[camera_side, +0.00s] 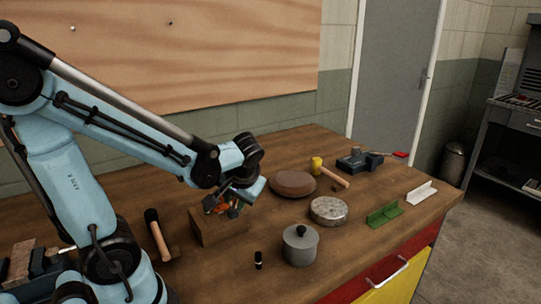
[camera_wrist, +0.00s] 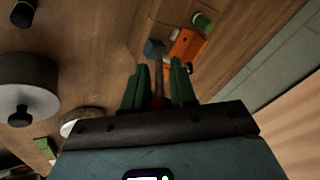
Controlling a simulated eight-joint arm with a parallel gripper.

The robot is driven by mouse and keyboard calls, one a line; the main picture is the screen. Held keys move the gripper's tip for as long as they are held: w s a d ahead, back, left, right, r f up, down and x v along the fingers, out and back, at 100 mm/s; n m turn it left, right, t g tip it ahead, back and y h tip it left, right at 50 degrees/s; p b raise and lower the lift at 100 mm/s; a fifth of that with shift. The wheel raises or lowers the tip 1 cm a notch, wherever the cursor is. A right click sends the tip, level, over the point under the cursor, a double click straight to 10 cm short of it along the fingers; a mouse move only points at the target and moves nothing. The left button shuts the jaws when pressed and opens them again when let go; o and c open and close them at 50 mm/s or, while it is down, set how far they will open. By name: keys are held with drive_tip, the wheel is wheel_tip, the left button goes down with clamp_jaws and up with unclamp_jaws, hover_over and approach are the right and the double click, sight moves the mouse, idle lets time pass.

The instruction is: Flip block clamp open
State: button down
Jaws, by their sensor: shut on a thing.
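The block clamp (camera_side: 213,204) sits on top of a wooden block (camera_side: 220,230) on the workbench, left of centre in the side view. Its orange part (camera_wrist: 186,45) shows in the wrist view beside a small dark blue piece and a green-ended part. My gripper (camera_side: 233,208) is low over the block, at the clamp. In the wrist view the green fingers of my gripper (camera_wrist: 159,80) stand on both sides of a thin reddish-brown handle (camera_wrist: 158,88) and are shut on it. The fingers partly hide the clamp in the side view, so its exact pose is hard to tell.
A lidded grey pot (camera_side: 300,249), a round tin (camera_side: 328,211), a brown disc (camera_side: 294,183) and a yellow-headed mallet (camera_side: 318,165) stand to the right. A small black cylinder (camera_side: 258,260) stands in front. A hammer (camera_side: 158,236) is left of the block. A green bracket (camera_side: 385,214) lies farther right.

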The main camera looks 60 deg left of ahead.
drive_tip(key=shift+w+d+f+y, duration=0.1)
drive_tip(key=shift+d+f+y, duration=0.15)
drive_tip(key=shift+y, duration=0.6)
drive_tip(key=shift+s+d+f+y, duration=0.1)
drive_tip(key=shift+d+f+y, duration=0.15)
drive_tip(key=shift+y, duration=0.55)
drive_tip(key=shift+w+d+f+y, duration=0.15)
drive_tip(key=shift+d+y, duration=0.2)
drive_tip(key=shift+y, duration=0.5)
drive_tip(key=c, duration=0.9)
unclamp_jaws()
drive_tip(key=shift+c, duration=0.2)
drive_tip(key=v, duration=1.2)
drive_tip(key=shift+f, duration=0.15)
